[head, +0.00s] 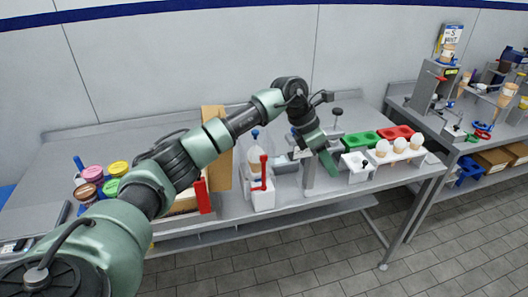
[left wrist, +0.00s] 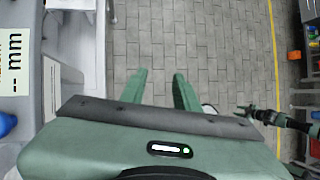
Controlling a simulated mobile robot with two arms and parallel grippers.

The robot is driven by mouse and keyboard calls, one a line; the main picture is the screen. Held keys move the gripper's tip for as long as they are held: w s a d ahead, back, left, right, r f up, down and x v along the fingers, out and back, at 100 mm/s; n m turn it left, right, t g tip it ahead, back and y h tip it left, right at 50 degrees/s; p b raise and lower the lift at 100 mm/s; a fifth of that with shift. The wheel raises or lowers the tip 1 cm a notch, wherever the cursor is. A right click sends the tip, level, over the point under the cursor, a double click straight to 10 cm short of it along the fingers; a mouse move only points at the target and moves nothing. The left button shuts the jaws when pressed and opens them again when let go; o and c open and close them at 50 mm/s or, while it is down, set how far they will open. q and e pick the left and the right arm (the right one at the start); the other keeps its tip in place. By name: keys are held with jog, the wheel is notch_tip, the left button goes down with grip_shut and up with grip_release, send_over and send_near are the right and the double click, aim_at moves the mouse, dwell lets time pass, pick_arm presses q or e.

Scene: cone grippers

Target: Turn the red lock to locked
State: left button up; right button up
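A red upright lever (head: 263,170) stands on a small white block (head: 262,199) near the front edge of the table; it looks like the red lock. My left gripper (head: 329,163) is to the right of it, tilted down and apart from it. In the left wrist view its two green fingers (left wrist: 158,88) are spread with only floor between them, and the lever is not seen there. A second dark and green gripper, which looks like my right one (left wrist: 246,112), shows small at the right of that view; its finger opening is unclear.
Colourful lidded tubs (head: 104,178) stand at the left of the table (head: 340,197). A brown board (head: 215,150) rises left of the lever. Green (head: 361,141) and red (head: 396,132) trays and a white cone holder (head: 400,153) are at the right. Tiled floor lies in front.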

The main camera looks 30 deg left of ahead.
pick_arm(q)
jog(key=s+a+r+y, duration=0.1)
jog(key=a+r+y, duration=0.1)
jog(key=a, duration=0.4)
jog(key=s+a+r+n+g+y, duration=0.1)
jog(key=a+r, duration=0.1)
jog(key=a, duration=0.4)
jog(key=s+a+r+g+y, duration=0.1)
jog(key=a+r+y, duration=0.1)
jog(key=a, duration=0.4)
jog(key=shift+s+a+n+y, duration=0.1)
jog(key=shift+s+n+y, duration=0.2)
jog(key=shift+s, duration=0.05)
jog(key=shift+s+a, duration=0.1)
jog(key=shift+a, duration=0.1)
notch_tip(320, 180, down, 7)
jog(key=p, duration=0.2)
jog(key=shift+d+f+p, duration=0.1)
jog(key=shift+f+p, duration=0.05)
jog(key=shift+p, duration=0.25)
jog(key=shift+f, duration=0.1)
grip_shut()
